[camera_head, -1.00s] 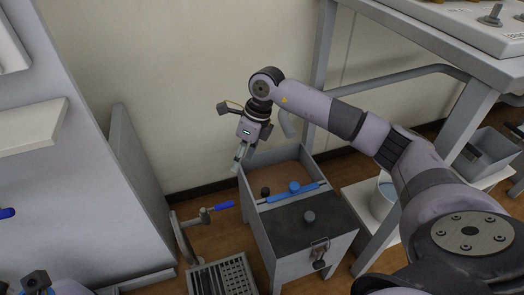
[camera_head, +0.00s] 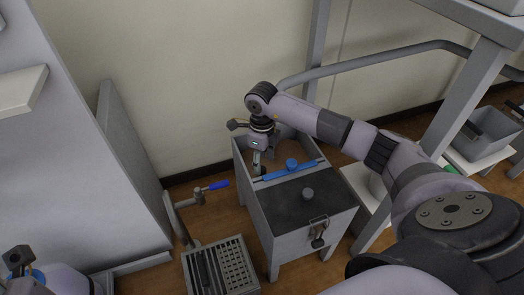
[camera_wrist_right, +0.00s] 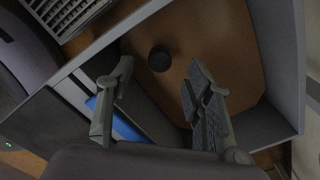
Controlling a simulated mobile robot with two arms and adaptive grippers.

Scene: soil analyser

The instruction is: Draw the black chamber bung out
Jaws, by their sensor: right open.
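The black chamber bung (camera_wrist_right: 159,58) is a small dark round knob on the brown floor of the grey open-topped chamber (camera_head: 253,207). My right gripper (camera_head: 257,168) points down into the chamber's open back part. It is open and empty. In the right wrist view the bung shows between the two fingertips of the right gripper (camera_wrist_right: 160,66), nearer the left one; I cannot tell how far below them it lies. In the head view the gripper hides most or all of the bung. My left gripper's fingers are not seen.
A blue bar (camera_head: 290,169) with a knob crosses the chamber beside a black lid (camera_head: 300,203) with a grey knob. A front latch (camera_head: 318,232) hangs on the chamber. A slotted grey tray (camera_head: 222,267) and a blue-handled stand (camera_head: 197,196) are left. A metal table frame stands right.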

